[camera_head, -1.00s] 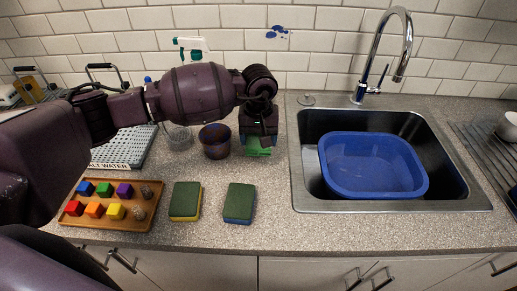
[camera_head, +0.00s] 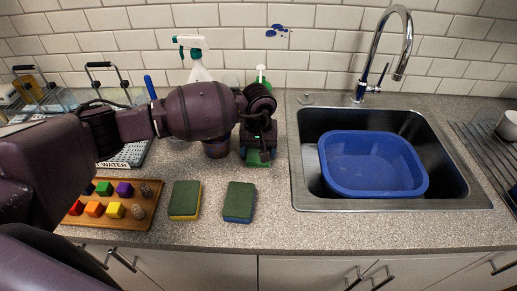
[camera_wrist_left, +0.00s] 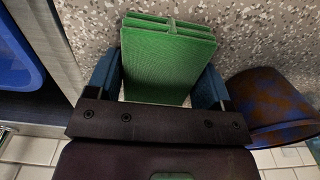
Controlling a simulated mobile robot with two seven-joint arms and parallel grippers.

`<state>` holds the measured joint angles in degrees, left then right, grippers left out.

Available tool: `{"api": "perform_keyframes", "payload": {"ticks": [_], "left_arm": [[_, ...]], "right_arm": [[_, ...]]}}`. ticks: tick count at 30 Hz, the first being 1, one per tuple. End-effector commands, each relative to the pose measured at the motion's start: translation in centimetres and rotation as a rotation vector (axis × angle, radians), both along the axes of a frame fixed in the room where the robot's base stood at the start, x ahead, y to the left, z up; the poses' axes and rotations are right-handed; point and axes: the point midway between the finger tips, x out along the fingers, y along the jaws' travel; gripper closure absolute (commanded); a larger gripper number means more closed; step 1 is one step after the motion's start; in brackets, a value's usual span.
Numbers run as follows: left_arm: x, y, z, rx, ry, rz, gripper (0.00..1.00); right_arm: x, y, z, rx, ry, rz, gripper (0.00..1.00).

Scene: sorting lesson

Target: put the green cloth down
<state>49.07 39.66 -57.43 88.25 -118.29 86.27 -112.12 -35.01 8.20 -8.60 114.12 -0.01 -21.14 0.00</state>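The green cloth (camera_wrist_left: 165,62) is a folded block between the two blue fingers of my left gripper (camera_wrist_left: 160,90) in the left wrist view. Both fingers lie against its sides, so the gripper is shut on it. In the head view my left gripper (camera_head: 258,156) points down at the counter left of the sink, and a little of the cloth (camera_head: 258,163) shows below it; most is hidden by the gripper. I cannot tell whether the cloth touches the counter. My right gripper is not in view.
Two sponges (camera_head: 185,199) (camera_head: 239,202) lie in front. A wooden tray of coloured blocks (camera_head: 150,213) is at left. A blue basin (camera_head: 373,188) sits in the sink. A spray bottle (camera_head: 197,67) and green bottle (camera_head: 262,77) stand behind.

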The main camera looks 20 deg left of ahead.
Motion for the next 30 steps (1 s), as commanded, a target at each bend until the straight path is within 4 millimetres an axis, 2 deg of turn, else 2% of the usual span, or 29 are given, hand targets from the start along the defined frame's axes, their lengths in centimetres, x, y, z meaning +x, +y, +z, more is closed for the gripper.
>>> {"api": "perform_keyframes", "payload": {"ticks": [1,4,16,20,30], "left_arm": [[0.0,0.0,0.0,0.000,0.000,0.000,0.18],[0.0,0.0,0.0,0.000,0.000,0.000,0.03],[0.0,0.0,0.6,0.000,0.000,0.000,0.03],[0.1,0.0,2.3,0.001,-0.003,-0.001,0.03],[0.1,0.0,8.8,0.001,-0.003,-0.001,0.03]], "right_arm": [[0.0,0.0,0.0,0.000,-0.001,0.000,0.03],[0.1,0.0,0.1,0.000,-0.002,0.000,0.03],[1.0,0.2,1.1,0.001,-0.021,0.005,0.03],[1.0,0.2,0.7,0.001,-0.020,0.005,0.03],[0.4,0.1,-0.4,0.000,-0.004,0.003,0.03]]}}
